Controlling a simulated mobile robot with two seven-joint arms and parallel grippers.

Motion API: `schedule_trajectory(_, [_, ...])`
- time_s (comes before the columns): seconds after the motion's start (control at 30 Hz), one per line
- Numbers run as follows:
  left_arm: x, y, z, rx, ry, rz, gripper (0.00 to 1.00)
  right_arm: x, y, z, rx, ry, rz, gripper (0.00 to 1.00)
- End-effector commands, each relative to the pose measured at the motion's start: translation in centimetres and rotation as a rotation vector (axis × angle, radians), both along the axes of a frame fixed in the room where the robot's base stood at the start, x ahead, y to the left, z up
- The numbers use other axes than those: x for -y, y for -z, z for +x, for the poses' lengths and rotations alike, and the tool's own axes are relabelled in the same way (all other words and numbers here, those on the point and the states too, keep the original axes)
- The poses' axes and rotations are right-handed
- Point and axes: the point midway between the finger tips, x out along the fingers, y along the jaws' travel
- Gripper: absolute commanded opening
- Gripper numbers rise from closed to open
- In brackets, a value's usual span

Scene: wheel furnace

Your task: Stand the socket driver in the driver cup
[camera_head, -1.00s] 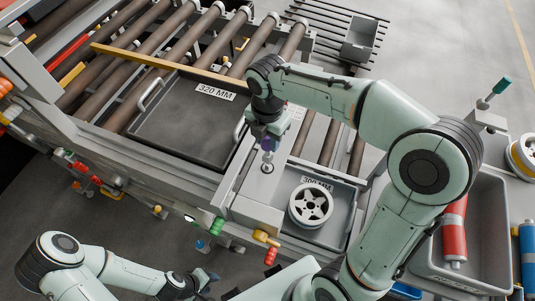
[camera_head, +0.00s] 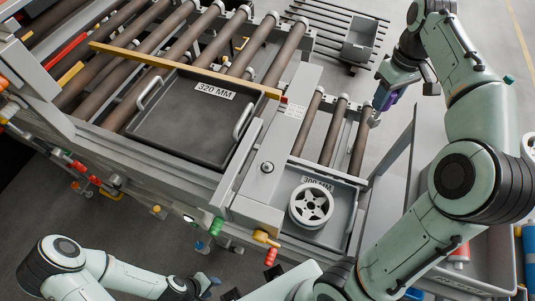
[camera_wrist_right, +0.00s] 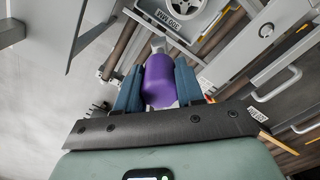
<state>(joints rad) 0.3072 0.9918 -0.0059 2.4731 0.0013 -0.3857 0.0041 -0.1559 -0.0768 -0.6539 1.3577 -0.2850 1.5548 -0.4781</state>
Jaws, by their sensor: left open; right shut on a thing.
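The driver is in the air near the right end of the short rollers. My left gripper (camera_head: 208,284) is open and empty at the bottom left. I cannot make out the driver cup; my right arm covers much of the right side. A teal tip (camera_head: 508,79) shows beside that arm.
A white wheel (camera_head: 311,204) lies in the grey 300 MM tray (camera_head: 336,236). The dark 320 MM tray (camera_head: 185,125) is empty on the rollers. A round knob (camera_head: 267,167) sits on the grey rail. A grey bin (camera_head: 480,272) is partly behind my right arm.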

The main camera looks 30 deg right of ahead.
Motion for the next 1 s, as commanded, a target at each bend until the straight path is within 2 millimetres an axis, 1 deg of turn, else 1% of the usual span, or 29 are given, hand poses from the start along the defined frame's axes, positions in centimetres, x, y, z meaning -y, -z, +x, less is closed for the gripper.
schedule_trajectory(0.03, [0.0,0.1,-0.1,-0.001,0.0,0.0,0.43,1.5,-0.3,-1.2,0.004,0.119,-0.002,0.0])
schedule_trajectory(0.1, [0.0,0.2,-0.2,-0.002,0.0,0.0,0.43,3.2,-0.7,-2.8,0.003,0.28,0.0,0.0])
schedule_trajectory(0.2, [0.0,0.3,-0.3,-0.003,0.0,0.0,0.43,5.4,-1.0,-5.0,0.003,0.486,-0.001,0.0])
schedule_trajectory(0.3, [0.0,0.4,-0.3,-0.003,0.0,0.0,0.43,7.1,-1.2,-7.1,0.002,0.667,0.0,0.0])
schedule_trajectory(0.4, [0.0,0.5,-0.4,-0.004,0.0,0.0,0.43,8.6,-1.3,-8.9,0.003,0.823,0.0,0.0])
schedule_trajectory(0.57, [0.0,0.6,-0.5,-0.006,0.0,0.0,0.43,10.5,-1.3,-11.7,0.005,1.04,0.003,0.0])
schedule_trajectory(0.67, [0.0,0.7,-0.5,-0.006,0.0,0.0,0.43,11.8,-1.2,-13.9,0.007,1.198,0.007,0.0])
schedule_trajectory(0.87, [0.0,1.0,-0.7,-0.008,0.0,0.0,0.43,14.6,-0.6,-19.3,0.005,1.571,0.007,0.0])
schedule_trajectory(0.97, [0.0,1.1,-0.8,-0.009,0.0,0.0,0.43,15.7,-0.1,-22.3,0.002,1.773,0.007,0.0])
schedule_trajectory(1.0, [0.0,1.1,-0.8,-0.009,0.0,0.0,0.43,16.2,0.1,-23.6,0.003,1.858,0.007,0.0])
